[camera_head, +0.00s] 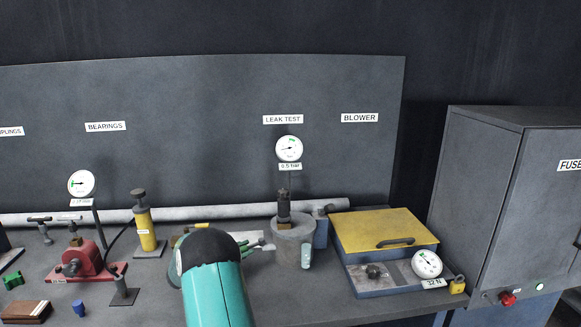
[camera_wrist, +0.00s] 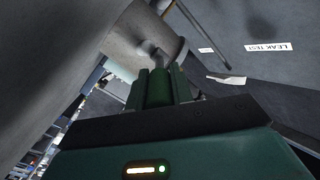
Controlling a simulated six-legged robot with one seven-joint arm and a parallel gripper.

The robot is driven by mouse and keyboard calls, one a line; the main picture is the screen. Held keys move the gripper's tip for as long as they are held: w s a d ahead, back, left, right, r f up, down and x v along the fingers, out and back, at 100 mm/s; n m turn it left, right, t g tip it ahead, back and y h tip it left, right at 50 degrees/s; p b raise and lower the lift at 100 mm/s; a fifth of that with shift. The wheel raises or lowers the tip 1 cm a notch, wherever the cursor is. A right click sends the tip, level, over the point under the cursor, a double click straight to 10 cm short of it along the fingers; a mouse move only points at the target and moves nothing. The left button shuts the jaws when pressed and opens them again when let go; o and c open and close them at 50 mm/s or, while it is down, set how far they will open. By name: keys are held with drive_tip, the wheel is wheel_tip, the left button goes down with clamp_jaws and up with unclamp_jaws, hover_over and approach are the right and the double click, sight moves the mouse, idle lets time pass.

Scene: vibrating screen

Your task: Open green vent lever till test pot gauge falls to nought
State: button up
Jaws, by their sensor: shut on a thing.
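The test pot (camera_head: 291,250) is a grey cylinder with a dark fitting on top, standing on the bench under the LEAK TEST sign. Its round white gauge (camera_head: 289,148) is on a stem above it, with a label that seems to read 0.5 bar. In the wrist view, the grey pot (camera_wrist: 122,38) fills the upper left. My gripper (camera_wrist: 158,85) is shut on the green vent lever (camera_wrist: 158,90), which joins a grey stem at the pot's side. In the head view my gripper (camera_head: 260,243) is at the pot's left side, and my arm hides most of the lever.
To the right are a yellow-lidded box (camera_head: 375,230) and a round dial (camera_head: 427,264). A grey cabinet (camera_head: 480,200) stands far right. On the left are a yellow cylinder (camera_head: 145,228), a red pump (camera_head: 84,257) and a second gauge (camera_head: 81,184).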

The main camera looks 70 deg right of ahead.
drive_tip(key=shift+w+d+m+g+y, duration=0.15)
drive_tip(key=shift+m+g+y, duration=0.2)
drive_tip(key=shift+g, duration=0.1)
drive_tip(key=shift+w+d+m+g+y, duration=0.15)
drive_tip(key=shift+m+g+y, duration=0.1)
drive_tip(key=shift+m+g, duration=0.15)
drive_tip(key=shift+r, duration=0.1)
